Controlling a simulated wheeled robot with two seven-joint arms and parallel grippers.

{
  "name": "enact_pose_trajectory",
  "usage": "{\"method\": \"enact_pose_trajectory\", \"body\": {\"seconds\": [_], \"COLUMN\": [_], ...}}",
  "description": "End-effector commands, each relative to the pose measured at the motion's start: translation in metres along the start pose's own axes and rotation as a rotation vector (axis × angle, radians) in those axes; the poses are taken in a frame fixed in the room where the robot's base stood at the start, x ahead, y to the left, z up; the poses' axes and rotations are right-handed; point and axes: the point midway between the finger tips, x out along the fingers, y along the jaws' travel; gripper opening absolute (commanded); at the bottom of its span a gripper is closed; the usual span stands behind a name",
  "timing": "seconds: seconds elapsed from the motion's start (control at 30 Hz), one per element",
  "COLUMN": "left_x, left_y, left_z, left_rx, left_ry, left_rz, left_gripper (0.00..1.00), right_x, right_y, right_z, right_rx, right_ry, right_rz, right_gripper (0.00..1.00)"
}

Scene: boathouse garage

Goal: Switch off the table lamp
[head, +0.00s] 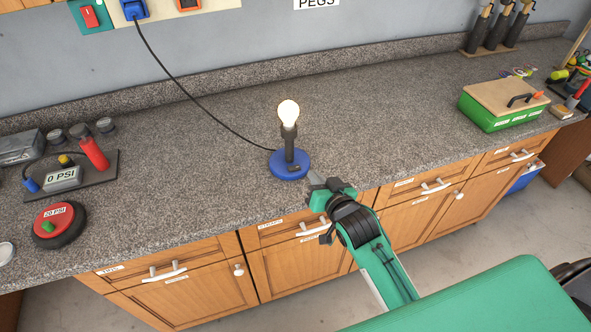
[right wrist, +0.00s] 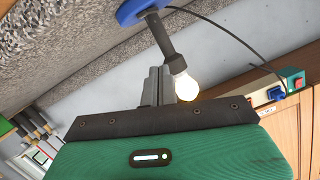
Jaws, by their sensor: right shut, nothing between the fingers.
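The table lamp has a round blue base (head: 289,165), a dark grey stem (head: 289,145) and a bare bulb (head: 288,110) that glows. It stands upright on the speckled grey counter. A small dark switch (head: 295,169) shows on the front of the base. My right gripper (head: 313,180) is shut and empty, just right of and in front of the base; I cannot tell whether it touches. In the right wrist view the shut fingers (right wrist: 156,84) show beside the lit bulb (right wrist: 184,86) and the stem (right wrist: 162,38). My left gripper is out of view.
A black cord (head: 195,98) runs from the lamp to a blue plug (head: 134,9) on the wall. A gauge panel (head: 100,168) and a red round device (head: 58,222) stand at left. A green box (head: 488,115) stands at right. The counter around the lamp is clear.

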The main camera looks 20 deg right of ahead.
Motion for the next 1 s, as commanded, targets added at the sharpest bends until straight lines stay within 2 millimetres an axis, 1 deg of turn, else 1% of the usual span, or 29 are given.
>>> {"method": "enact_pose_trajectory", "body": {"seconds": [0.17,0.27,0.37,0.7,0.87,0.9,1.0], "left_x": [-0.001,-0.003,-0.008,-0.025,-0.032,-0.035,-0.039], "left_y": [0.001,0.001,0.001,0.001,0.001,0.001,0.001], "left_z": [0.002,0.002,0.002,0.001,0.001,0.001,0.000], "left_rx": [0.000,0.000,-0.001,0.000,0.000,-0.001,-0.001], "left_ry": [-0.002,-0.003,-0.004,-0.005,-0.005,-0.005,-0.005], "left_rz": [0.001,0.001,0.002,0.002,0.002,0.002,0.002], "left_gripper": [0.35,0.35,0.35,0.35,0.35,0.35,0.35], "right_x": [0.002,0.008,0.020,0.077,0.102,0.103,0.105], "right_y": [0.000,0.000,-0.001,-0.001,-0.001,-0.001,-0.001], "right_z": [0.000,0.000,-0.002,-0.002,-0.001,0.007,0.022], "right_rx": [-0.001,-0.001,-0.001,-0.002,-0.001,0.001,0.001], "right_ry": [-0.002,-0.002,-0.001,-0.002,-0.003,-0.007,-0.007], "right_rz": [0.001,0.001,0.001,0.001,0.001,0.002,0.001], "right_gripper": [0.00,0.00,0.00,0.00,0.00,0.00,0.00]}}
